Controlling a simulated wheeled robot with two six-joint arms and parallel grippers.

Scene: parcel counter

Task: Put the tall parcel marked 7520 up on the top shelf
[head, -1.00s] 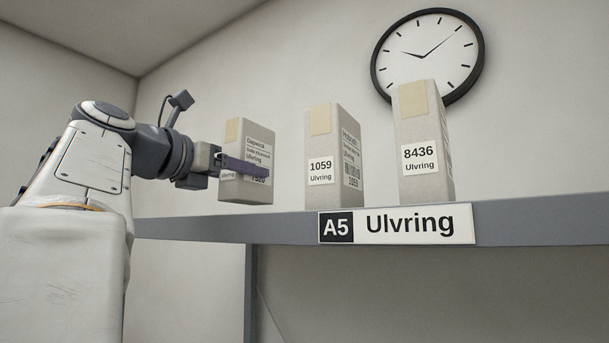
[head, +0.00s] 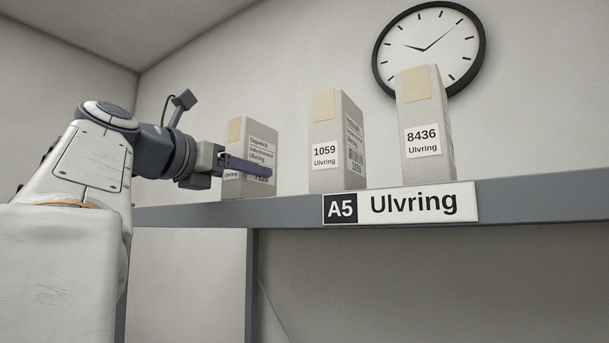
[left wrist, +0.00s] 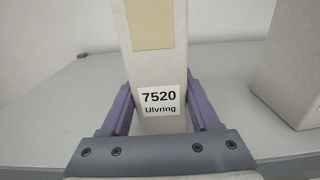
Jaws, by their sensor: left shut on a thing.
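The tall grey parcel marked 7520 (head: 262,190) is upright at the left of the shelf in the head view. Its front label, 7520 Ulvring, faces me in the left wrist view (left wrist: 158,60). My left gripper (head: 246,166) is shut on it, with one purple finger along each side, as the left wrist view also shows (left wrist: 162,105). The shelf (head: 540,198) carries an A5 Ulvring sign (head: 400,204). The parcel's base is at about the shelf's top edge; I cannot tell whether it touches. My right gripper is out of view.
Parcel 1059 (head: 325,178) stands on the shelf to the right, with a gap between. Parcel 8436 (head: 421,165) stands farther right. A neighbouring parcel also shows at the right of the left wrist view (left wrist: 298,75). A wall clock (head: 428,48) hangs behind.

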